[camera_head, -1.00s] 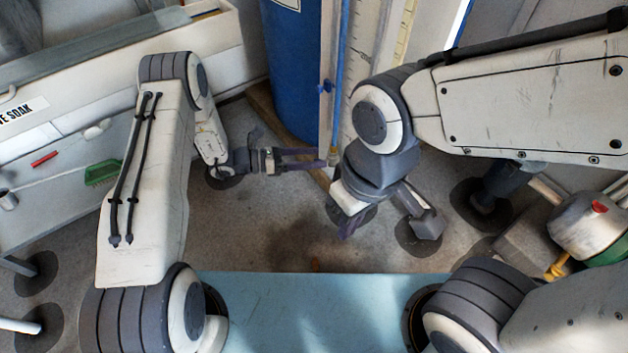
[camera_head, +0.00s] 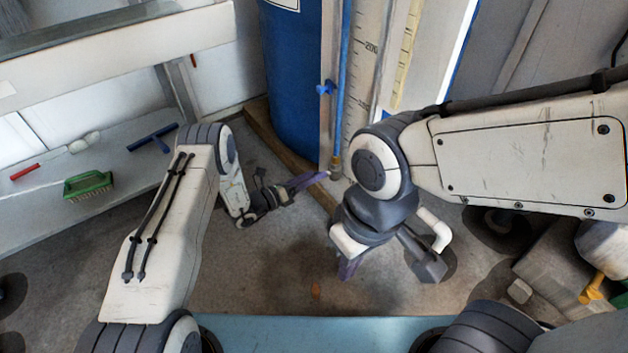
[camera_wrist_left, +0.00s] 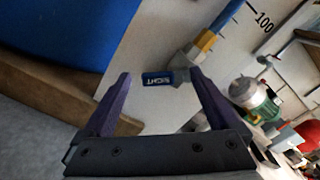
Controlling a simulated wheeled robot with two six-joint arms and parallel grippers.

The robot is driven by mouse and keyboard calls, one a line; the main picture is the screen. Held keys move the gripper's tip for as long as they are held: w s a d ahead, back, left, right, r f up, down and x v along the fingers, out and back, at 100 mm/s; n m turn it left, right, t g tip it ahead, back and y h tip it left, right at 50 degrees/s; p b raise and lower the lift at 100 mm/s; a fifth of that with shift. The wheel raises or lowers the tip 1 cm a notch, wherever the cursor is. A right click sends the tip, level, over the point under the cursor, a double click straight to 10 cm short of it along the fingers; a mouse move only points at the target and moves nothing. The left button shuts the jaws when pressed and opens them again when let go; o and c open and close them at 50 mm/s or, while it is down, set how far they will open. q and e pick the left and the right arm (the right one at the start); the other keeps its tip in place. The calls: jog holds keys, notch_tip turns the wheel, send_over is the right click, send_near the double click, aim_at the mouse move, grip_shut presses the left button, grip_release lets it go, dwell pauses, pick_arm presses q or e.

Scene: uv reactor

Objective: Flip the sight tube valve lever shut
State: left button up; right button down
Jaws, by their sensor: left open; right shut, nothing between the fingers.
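The sight tube (camera_head: 346,100) is a thin blue upright line against a white scale board. At its foot is a small brass-and-grey valve (camera_head: 336,163), which also shows in the left wrist view (camera_wrist_left: 203,45). A blue tag marked SIGHT (camera_wrist_left: 152,79), apparently the lever's end, sticks out sideways from the valve. My left gripper (camera_head: 322,177) is open and empty, its purple fingers pointing at the valve. In the left wrist view, the tag appears between the fingertips (camera_wrist_left: 158,76); contact cannot be told. My right gripper (camera_head: 346,270) is shut and empty, pointing down, lower and nearer.
A blue tank (camera_head: 293,75) stands left of the board, on a wooden edge (camera_head: 262,130). A shelf at left holds a green brush (camera_head: 88,184) and a blue squeegee (camera_head: 153,137). My right arm crosses in front of the board's right side. Grey floor is open between.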

pick_arm(q)
jog(key=shift+w+d, duration=0.3)
jog(key=shift+d, duration=0.2)
jog(key=c, duration=1.4)
jog(key=shift+o, duration=0.2)
jog(key=shift+r, duration=0.1)
jog(key=shift+w+a+r+m+p, duration=0.1)
jog(key=shift+r+m+p, duration=0.25)
jog(key=shift+m+p, duration=0.75)
jog(key=shift+r+m+p, duration=0.4)
jog(key=shift+m+p, duration=0.2)
jog(key=shift+m, duration=0.95)
jog(key=shift+w+a+r+m+p, duration=0.1)
jog(key=shift+r+m+p, duration=0.25)
jog(key=shift+m+p, duration=0.75)
jog(key=shift+m, duration=0.35)
